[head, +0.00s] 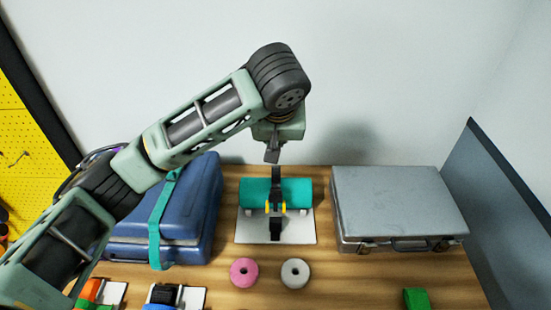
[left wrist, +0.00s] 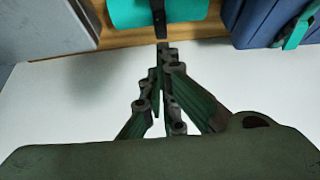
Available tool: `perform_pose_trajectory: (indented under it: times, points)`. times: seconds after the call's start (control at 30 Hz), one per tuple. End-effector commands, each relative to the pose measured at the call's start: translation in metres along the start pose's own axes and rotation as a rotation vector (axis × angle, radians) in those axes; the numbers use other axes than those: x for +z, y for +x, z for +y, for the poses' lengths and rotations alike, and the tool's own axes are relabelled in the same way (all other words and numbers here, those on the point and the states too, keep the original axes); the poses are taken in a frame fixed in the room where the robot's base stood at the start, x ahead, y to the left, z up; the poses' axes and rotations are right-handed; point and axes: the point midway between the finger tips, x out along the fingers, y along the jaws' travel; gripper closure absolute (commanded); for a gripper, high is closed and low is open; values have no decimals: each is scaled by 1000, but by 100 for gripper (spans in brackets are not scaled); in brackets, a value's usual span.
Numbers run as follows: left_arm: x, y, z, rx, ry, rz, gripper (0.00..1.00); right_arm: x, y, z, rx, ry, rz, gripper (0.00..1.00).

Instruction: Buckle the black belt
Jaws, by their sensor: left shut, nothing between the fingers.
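The black belt (head: 276,228) runs over a teal roll (head: 252,192) on a white plate (head: 248,230) at the middle of the table. Yellow parts (head: 268,207) sit on either side of the belt on the roll's near side; whether the buckle is joined is too small to tell. My left gripper (head: 272,158) is shut and empty, just beyond the belt's far end. In the left wrist view the belt (left wrist: 157,15) shows dark against the roll (left wrist: 127,12), and the fingertips (left wrist: 163,45) appear close to its end; contact cannot be told. My right gripper is out of view.
A blue case (head: 205,210) with a teal strap (head: 156,225) stands left, a grey metal case (head: 400,205) right. Pink (head: 244,284) and white (head: 295,285) rings lie in front. A green block (head: 416,299) is at front right. The wall (head: 400,80) is close behind.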

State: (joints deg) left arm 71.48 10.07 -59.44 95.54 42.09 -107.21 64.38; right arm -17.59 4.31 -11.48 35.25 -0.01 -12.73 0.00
Motion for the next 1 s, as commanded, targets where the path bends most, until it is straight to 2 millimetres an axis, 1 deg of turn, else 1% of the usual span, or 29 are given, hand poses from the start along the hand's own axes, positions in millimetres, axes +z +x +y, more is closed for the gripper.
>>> perform_pose_trajectory:
  times: [0.07,0.17,0.5,0.57,0.73,0.83,1.0]
  points:
    - [0,7,-1,-3,0,-2,100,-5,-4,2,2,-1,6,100]
    - [-1,23,-2,-4,-1,-3,100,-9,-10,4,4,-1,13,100]
    - [-1,95,-1,-4,0,-3,100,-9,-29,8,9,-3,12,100]
    - [8,88,0,0,5,0,100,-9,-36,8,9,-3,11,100]
    - [28,83,0,0,4,1,100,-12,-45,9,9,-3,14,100]
    - [34,82,0,0,2,1,100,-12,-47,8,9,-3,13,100]
    - [38,82,-1,-1,0,0,100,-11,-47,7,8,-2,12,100]
